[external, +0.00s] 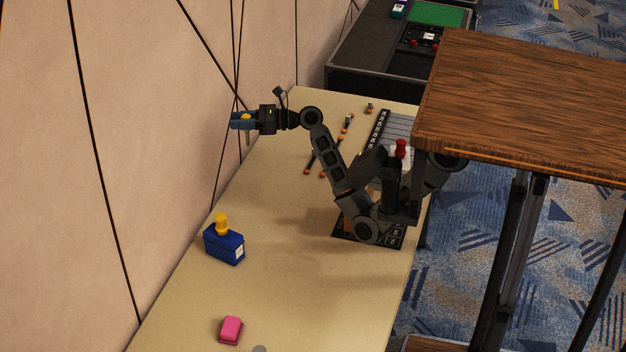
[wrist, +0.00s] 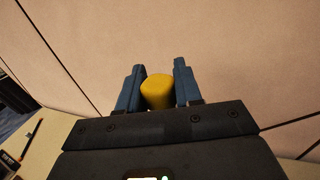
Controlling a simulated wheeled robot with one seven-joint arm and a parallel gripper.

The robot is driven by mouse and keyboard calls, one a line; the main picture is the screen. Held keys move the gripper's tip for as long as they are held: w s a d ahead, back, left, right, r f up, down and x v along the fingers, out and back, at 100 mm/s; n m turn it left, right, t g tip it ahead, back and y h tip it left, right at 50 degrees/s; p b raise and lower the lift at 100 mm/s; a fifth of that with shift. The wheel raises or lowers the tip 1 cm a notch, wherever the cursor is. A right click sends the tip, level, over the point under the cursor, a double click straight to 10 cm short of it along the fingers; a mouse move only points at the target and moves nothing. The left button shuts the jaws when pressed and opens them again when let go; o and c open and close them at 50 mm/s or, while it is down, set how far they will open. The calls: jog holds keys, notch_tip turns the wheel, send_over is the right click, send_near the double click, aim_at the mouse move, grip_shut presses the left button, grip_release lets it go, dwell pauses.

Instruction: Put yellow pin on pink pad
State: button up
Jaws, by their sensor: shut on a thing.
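My gripper (external: 243,120) is raised at the far left side of the table, close to the wall, and points left. It is shut on a yellow piece (wrist: 158,92), which sits between the two blue fingers in the wrist view. In the external view a thin greyish part hangs below the fingers; most of the held piece is hidden. A yellow pin-shaped thing (external: 221,225) stands upright on a dark blue box (external: 224,246), apart from my gripper. The pink pad (external: 231,330), a small thick block, lies on the table near the bottom of the external view. Nothing rests on it.
The table (external: 290,290) is bare between the pink pad and my arm's base. Several orange-tipped rods (external: 323,158) lie farther back. A red pin-shaped thing (external: 401,148) is behind my arm. A wooden tabletop (external: 530,90) overhangs on the right. A wall (external: 130,120) borders the left.

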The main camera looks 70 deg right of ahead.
jog(key=s+a+n+y, duration=0.1)
jog(key=a, duration=0.4)
jog(key=s+a+n+g+y, duration=0.1)
jog(key=a+y, duration=0.1)
jog(key=a, duration=0.4)
jog(key=s+a+n+g+y, duration=0.1)
jog(key=a, duration=0.5)
jog(key=shift+a+p, duration=0.15)
jog(key=shift+p, duration=0.15)
jog(key=s+a+n+g+y, duration=0.2)
jog(key=s+a, duration=0.2)
jog(key=a, duration=0.4)
jog(key=s+a+n+g+y, duration=0.2)
jog(key=s+a, duration=0.2)
jog(key=a, duration=0.4)
notch_tip(320, 180, down, 17)
jog(key=shift+w+a+f+b, duration=0.15)
jog(key=shift+a+f+b, duration=0.5)
jog(key=shift+a+f, duration=2.4)
jog(key=shift+w+a+f+b, duration=0.15)
jog(key=shift+a+f+b, duration=0.45)
jog(key=shift+a+f, duration=2.4)
jog(key=shift+a+r, duration=0.15)
jog(key=o, duration=1.1)
jog(key=shift+c, duration=0.2)
